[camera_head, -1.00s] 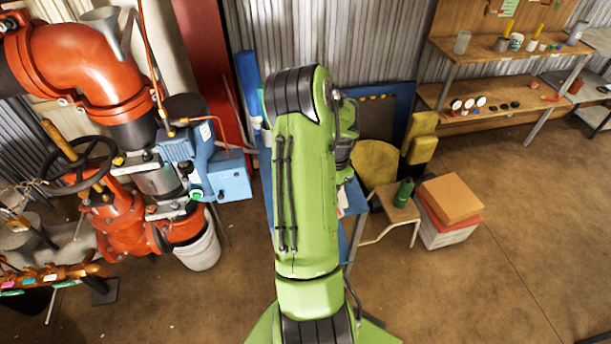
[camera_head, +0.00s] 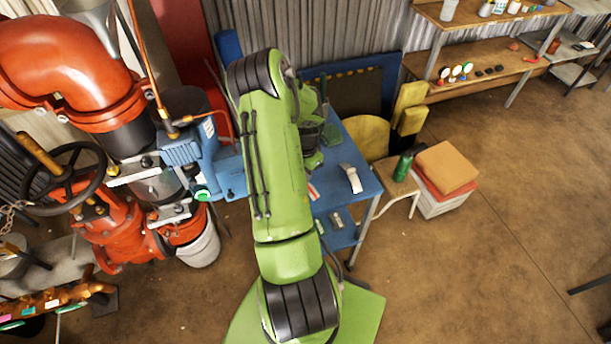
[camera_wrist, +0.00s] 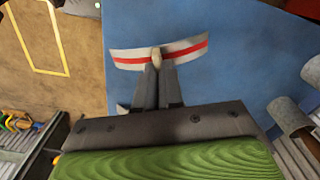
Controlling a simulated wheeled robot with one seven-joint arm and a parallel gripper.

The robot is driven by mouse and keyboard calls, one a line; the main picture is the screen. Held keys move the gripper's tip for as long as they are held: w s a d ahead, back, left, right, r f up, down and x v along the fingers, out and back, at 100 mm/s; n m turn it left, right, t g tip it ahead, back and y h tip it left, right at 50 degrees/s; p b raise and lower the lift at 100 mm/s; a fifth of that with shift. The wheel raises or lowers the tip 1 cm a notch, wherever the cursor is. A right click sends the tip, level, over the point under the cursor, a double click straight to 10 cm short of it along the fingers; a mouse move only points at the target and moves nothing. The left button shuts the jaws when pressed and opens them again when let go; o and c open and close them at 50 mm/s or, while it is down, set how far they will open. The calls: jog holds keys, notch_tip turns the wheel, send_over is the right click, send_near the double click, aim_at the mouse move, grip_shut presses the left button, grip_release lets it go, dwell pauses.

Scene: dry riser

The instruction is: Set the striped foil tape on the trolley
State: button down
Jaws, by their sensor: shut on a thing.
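The striped foil tape (camera_wrist: 185,49) shows in the wrist view as a curved silver-white band with a red stripe. My gripper (camera_wrist: 156,62) is shut on it near its middle. The blue trolley top (camera_wrist: 235,35) lies beneath; I cannot tell whether the tape touches it. In the head view my arm covers the left part of the trolley (camera_head: 366,189) and most of my gripper, so the grip is not clear there.
A white curved piece (camera_head: 351,178) lies on the trolley top. Grey cylinders (camera_head: 337,218) sit on its lower shelf. A stool with a green bottle (camera_head: 403,167) and stacked boxes (camera_head: 447,168) stand to the right. Red pipework (camera_head: 75,70) fills the left.

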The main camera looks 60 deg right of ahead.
notch_tip(320, 180, down, 4)
jog(key=shift+w+r, duration=0.15)
jog(key=c, duration=1.3)
grip_release()
jog(key=shift+a, duration=0.1)
jog(key=shift+r, duration=0.1)
